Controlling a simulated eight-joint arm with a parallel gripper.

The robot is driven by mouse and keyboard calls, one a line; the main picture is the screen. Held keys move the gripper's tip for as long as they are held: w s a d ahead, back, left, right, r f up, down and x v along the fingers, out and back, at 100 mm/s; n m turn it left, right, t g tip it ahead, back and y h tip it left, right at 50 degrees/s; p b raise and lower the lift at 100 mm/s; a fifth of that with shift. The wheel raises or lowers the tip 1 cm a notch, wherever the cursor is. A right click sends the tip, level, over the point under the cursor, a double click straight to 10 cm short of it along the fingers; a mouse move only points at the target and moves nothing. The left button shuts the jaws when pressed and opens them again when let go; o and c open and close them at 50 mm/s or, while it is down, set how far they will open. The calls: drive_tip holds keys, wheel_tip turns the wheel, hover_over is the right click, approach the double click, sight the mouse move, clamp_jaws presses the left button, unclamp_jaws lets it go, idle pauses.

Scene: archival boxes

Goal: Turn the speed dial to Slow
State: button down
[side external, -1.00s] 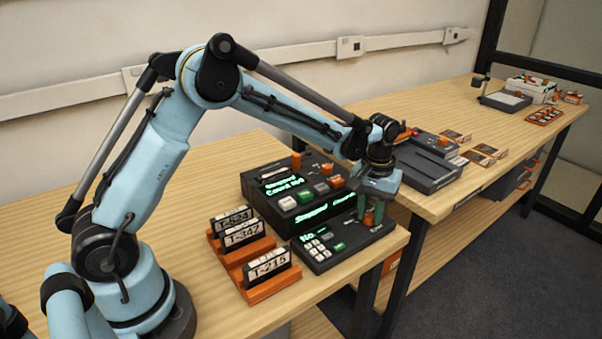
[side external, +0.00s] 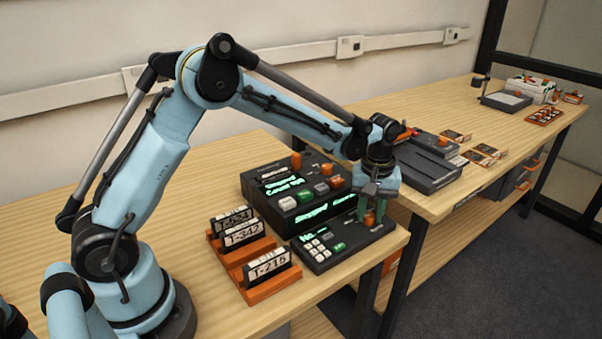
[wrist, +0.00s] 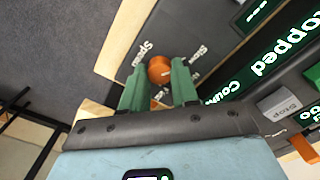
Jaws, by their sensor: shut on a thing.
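The speed dial, a round orange knob (wrist: 159,69), sits on a dark panel in the wrist view. Small white labels stand around it; one at its left seems to read Speed, and those at its right are too blurred to read surely. My gripper (wrist: 160,80) has its two green fingers on either side of the knob and is shut on it. In the side view my gripper (side external: 373,218) points down at the right end of the dark console (side external: 345,245), and its fingers mostly hide the dial. Which label the dial points at cannot be told.
A dark machine (side external: 262,205) with lit green displays reading Stopped stands behind the console. A grey Stop button (wrist: 279,106) is near my gripper. An orange rack (side external: 270,285) with number cards stands at left. The bench's front edge is close.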

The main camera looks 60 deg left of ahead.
sight(369, 215)
drive_tip(key=c, duration=0.8)
unclamp_jaws()
drive_tip(key=shift+c, duration=0.2)
wheel_tip(369, 215, up, 12)
drive_tip(key=s+a+m+t, duration=0.3)
drive_tip(key=s+m+t, duration=0.4)
drive_tip(key=s, duration=1.1)
drive_tip(key=shift+s+f+m, duration=0.4)
drive_tip(key=shift+m, duration=0.6)
